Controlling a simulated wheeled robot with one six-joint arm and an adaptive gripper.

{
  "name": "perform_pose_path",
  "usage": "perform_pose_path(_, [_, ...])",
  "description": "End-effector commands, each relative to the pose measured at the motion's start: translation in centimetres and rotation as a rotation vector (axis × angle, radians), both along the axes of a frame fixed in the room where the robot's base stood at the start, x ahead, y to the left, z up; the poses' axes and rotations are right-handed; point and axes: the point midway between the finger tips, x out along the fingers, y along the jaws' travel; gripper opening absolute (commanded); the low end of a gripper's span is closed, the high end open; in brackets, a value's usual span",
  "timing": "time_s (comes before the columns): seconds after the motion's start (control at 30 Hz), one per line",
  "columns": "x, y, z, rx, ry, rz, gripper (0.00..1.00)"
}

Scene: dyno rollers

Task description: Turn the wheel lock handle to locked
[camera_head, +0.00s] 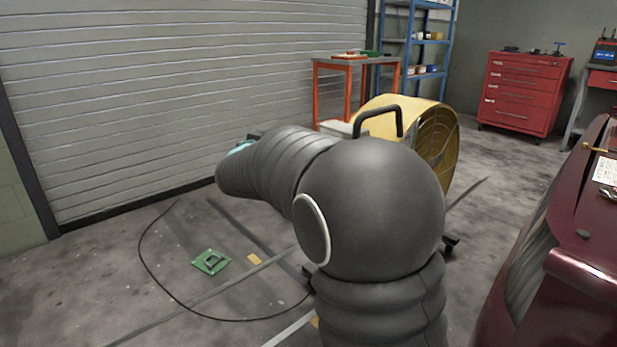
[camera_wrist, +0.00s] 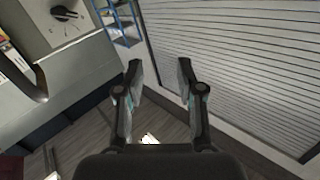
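I cannot make out a wheel lock handle for certain in either view. A small green plate with a dark raised part (camera_head: 210,262) lies on the floor left of my arm; I cannot tell whether it is the lock. My gripper (camera_wrist: 159,68) is open in the wrist view, its two dark fingers apart with nothing between them. In the head view my dark arm fills the middle and hides most of my gripper; only a bit of teal shows at its far end. The rollers are not clearly visible.
A yellow drum fan (camera_head: 436,145) stands behind my arm. A dark red car (camera_head: 560,280) is close on the right. A black cable (camera_head: 160,283) loops over the floor. A roller shutter (camera_head: 180,90), red tool cabinet (camera_head: 520,92) and blue shelf (camera_head: 443,45) stand at the back.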

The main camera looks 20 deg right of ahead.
Motion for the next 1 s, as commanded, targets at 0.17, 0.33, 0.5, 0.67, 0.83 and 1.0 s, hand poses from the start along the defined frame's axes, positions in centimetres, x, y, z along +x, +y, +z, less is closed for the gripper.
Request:
perform_pose_path(0.17, [2.3, -3.2, -5.9, -0.049, 0.008, -0.301, 0.38])
perform_pose_path(0.33, [1.9, -5.0, -10.9, -0.099, 0.065, -0.554, 0.38])
perform_pose_path(0.5, [0.9, -5.6, -13.9, -0.130, 0.115, -0.701, 0.38])
perform_pose_path(0.67, [0.7, -6.1, -14.6, -0.139, 0.132, -0.746, 0.38])
perform_pose_path(0.83, [1.3, -8.0, -14.7, -0.139, 0.133, -0.748, 0.38])
perform_pose_path(1.0, [2.3, -11.0, -14.6, -0.140, 0.131, -0.747, 0.38])
